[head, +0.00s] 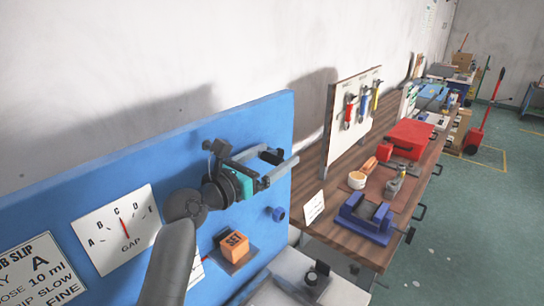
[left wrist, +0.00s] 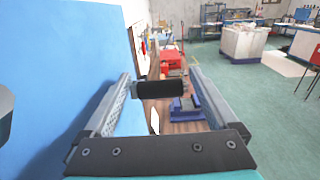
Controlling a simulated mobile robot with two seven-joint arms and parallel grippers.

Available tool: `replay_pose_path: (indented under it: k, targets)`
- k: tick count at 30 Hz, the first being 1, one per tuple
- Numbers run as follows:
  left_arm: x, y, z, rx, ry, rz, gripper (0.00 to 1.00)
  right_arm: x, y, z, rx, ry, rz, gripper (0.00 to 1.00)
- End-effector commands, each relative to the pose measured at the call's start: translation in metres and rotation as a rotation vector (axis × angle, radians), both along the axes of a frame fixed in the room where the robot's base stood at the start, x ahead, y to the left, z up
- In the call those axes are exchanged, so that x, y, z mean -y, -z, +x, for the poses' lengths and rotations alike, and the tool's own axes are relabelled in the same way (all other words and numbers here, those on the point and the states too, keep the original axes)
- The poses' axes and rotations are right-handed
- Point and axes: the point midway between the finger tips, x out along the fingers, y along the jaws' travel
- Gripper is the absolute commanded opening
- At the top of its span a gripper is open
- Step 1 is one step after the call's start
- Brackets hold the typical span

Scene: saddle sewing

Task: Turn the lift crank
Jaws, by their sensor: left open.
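My left gripper (head: 279,153) reaches in front of the blue panel (head: 130,170), its two grey fingers apart and pointing right. A short black handle (head: 272,156), which looks like the lift crank's grip, sits between the fingers. In the left wrist view the black handle (left wrist: 160,89) lies crosswise between the open fingers of the left gripper (left wrist: 160,74), its left end close to the left finger. I cannot tell whether they touch. The crank's joint to the panel is largely hidden by my gripper. My right gripper is not in view.
The panel carries a GAP gauge (head: 118,229) with a red needle, an orange SET block (head: 233,245) and a blue knob (head: 278,214). To the right, a wooden bench (head: 345,258) holds a blue vise (head: 364,219) and a red box (head: 410,138). Open floor lies beyond it.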

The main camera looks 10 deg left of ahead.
Motion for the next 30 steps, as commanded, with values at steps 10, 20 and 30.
replay_pose_path:
  k: [10, 20, 30]
  targets:
    - [0.0002, 0.0, -0.0004, -0.001, 0.001, -0.001, 0.63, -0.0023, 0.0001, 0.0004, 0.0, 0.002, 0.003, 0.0]
    - [0.0017, 0.0006, -0.001, -0.003, 0.005, -0.001, 0.26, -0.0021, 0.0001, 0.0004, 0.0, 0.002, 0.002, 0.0]
    - [0.0032, 0.0013, -0.0018, -0.005, 0.009, -0.002, 0.0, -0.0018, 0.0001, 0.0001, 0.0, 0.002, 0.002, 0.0]
